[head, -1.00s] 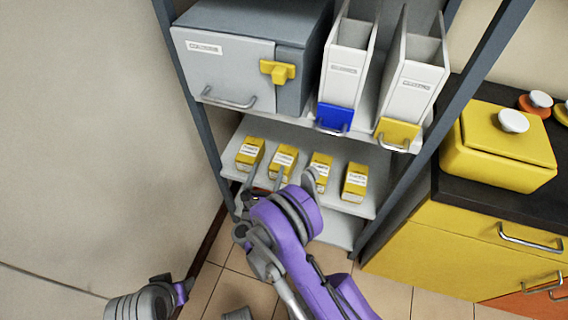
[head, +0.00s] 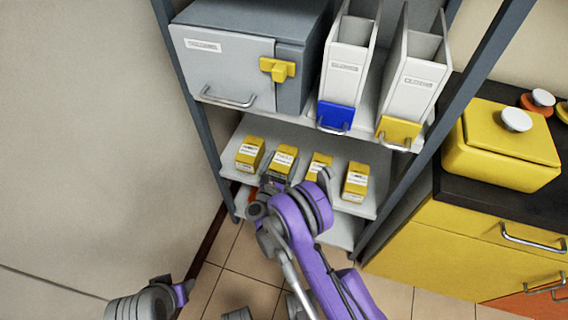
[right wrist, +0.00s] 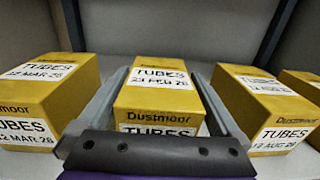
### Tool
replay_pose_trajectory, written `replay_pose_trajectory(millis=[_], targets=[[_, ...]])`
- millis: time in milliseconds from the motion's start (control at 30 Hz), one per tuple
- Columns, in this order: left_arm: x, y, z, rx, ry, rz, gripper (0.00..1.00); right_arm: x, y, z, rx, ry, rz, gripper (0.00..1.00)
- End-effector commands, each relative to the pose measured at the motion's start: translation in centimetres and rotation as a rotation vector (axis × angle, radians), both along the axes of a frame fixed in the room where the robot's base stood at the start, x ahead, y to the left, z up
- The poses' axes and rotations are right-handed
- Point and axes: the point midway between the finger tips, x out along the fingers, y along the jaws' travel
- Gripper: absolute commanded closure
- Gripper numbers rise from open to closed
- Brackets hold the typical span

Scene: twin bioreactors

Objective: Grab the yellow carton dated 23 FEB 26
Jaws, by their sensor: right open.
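The yellow carton labelled TUBES 23 FEB 26 (right wrist: 158,95) stands in the middle of the right wrist view. In the head view it is the second carton from the left (head: 284,158) on the lower shelf. My right gripper (right wrist: 158,78) is open, with one finger along each side of this carton and nothing clamped. In the head view the right gripper (head: 276,182) is at the carton's front, its fingers partly hidden by the wrist.
The 12 MAR 26 carton (right wrist: 45,95) stands close left of the fingers, the 12 AUG 26 carton (right wrist: 262,105) close right. Another yellow carton (head: 355,181) is at the row's right end. The upper shelf holds a grey box (head: 225,75) and white holders (head: 345,70). Shelf posts flank both sides.

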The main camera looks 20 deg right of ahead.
Motion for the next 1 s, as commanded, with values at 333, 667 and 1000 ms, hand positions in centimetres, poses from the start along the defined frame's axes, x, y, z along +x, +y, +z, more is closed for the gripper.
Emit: replay_pose_trajectory(millis=[333,667,1000], targets=[[0.01,0.00,-0.08,0.000,0.000,0.000,0.50,0.78,-0.56,0.03,-0.001,0.001,0.001,0.02],[0.01,0.00,-0.08,0.000,0.000,0.000,0.50,0.74,-0.54,0.02,-0.001,0.001,0.001,0.61],[0.00,0.00,0.00,0.000,0.000,0.000,0.50,0.75,-0.53,0.30,-0.001,0.000,0.001,0.76]])
